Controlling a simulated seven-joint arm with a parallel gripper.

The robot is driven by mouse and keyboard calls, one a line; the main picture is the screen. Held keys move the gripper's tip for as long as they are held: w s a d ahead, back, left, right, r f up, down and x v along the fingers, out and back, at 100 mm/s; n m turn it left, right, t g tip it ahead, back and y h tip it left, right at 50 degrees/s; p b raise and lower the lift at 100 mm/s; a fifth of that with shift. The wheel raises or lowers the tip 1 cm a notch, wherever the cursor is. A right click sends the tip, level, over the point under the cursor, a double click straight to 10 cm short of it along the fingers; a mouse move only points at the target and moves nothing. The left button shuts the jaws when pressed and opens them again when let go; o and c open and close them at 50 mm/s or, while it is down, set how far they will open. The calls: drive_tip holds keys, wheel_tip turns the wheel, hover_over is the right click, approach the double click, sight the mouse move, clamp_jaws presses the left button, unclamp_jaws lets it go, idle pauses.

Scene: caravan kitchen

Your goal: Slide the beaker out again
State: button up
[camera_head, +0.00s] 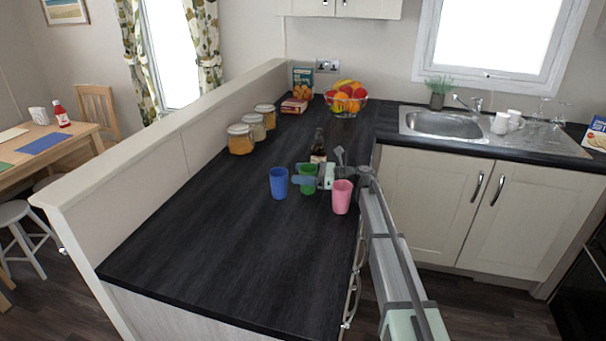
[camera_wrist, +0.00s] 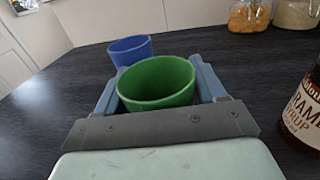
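A green beaker (camera_head: 308,186) stands upright on the dark worktop between a blue beaker (camera_head: 278,183) and a pink beaker (camera_head: 342,197). My gripper (camera_head: 313,179) reaches in low from the right with a finger on either side of the green beaker. In the wrist view the green beaker (camera_wrist: 156,84) fills the space between the fingers of my gripper (camera_wrist: 157,82). Whether both fingers press on it or stand just clear cannot be told. The blue beaker (camera_wrist: 130,50) is just beyond it, and the pink one is out of that view.
A brown syrup bottle (camera_head: 318,147) stands behind the green beaker; it also shows at the right of the wrist view (camera_wrist: 303,112). Grey utensils (camera_head: 340,158) stand close by. Several jars (camera_head: 240,139) line the low wall. The worktop's near part (camera_head: 230,250) is clear.

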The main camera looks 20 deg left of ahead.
drive_tip(key=o, duration=0.4)
drive_tip(key=shift+o, duration=0.2)
wheel_tip(320, 180, up, 10)
idle(0.4)
